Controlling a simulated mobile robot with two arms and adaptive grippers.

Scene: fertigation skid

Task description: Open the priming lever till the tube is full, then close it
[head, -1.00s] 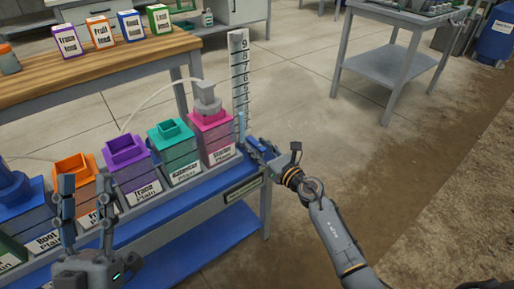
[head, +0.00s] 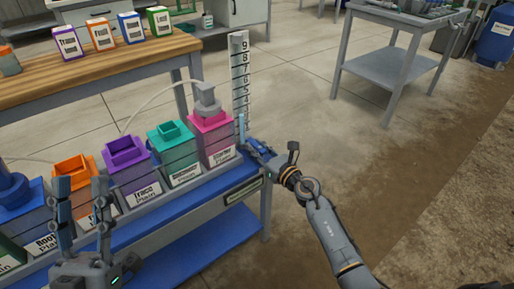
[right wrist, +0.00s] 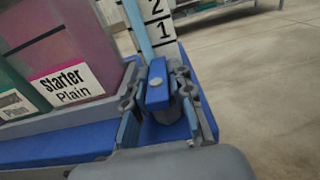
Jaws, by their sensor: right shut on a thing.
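The priming lever (right wrist: 157,86) is a blue bar with a pale round spot, at the right end of the bench. My right gripper (head: 257,148) is shut on it; in the right wrist view the fingers stand on either side of the lever. Behind it rises the tube (right wrist: 138,28), with a light blue column beside a white number scale (head: 239,75). In the head view the light blue part (head: 241,126) shows beside the scale's lower marks; its exact top is hard to read. My left gripper (head: 81,187) is open and empty in front of the bottles.
Several labelled bottles stand in a row on the blue-topped bench (head: 233,176); the pink one, marked Starter Plain (head: 211,140), is closest to the lever. A wooden table (head: 95,70) with small boxes is behind. The floor to the right (head: 310,110) is clear.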

